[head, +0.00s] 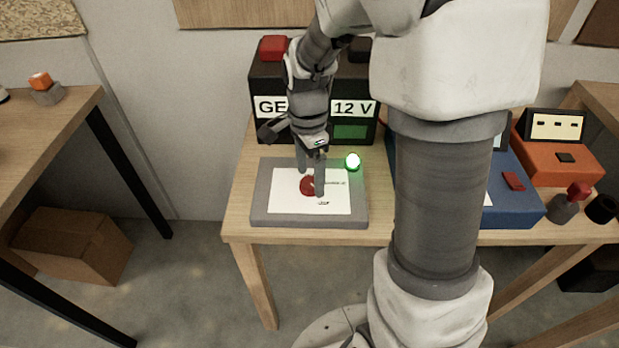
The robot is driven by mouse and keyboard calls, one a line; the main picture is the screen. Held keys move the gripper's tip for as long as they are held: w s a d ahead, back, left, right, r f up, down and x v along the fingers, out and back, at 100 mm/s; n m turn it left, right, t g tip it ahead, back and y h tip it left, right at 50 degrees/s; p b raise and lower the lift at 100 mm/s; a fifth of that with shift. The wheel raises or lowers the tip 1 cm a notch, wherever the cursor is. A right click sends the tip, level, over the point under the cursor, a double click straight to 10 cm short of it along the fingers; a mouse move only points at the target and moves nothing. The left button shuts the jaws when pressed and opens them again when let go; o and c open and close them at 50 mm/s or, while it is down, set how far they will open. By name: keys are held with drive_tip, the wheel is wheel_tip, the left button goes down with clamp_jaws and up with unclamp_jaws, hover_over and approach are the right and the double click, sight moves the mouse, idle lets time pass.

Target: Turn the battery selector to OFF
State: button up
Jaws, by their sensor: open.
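The battery selector is a red knob (307,186) on a white label plate (284,204) set in a grey panel (261,219). My gripper (311,180) hangs above the panel, pointing down, with its fingers apart around or just over the red knob. I cannot tell whether the fingers touch it. The fingers and wrist hide part of the knob and the label, and the printing is too small to read. A green lamp (353,161) glows at the panel's back right corner.
Behind the panel stands a black battery (267,87) marked "12 V" with a red terminal cap (273,48). A blue unit (520,202) and an orange box (560,160) stand to the right. My arm covers the middle right. A cardboard box (72,246) lies on the floor at left.

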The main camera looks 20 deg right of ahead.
drive_tip(key=shift+f, duration=0.5)
clamp_jaws()
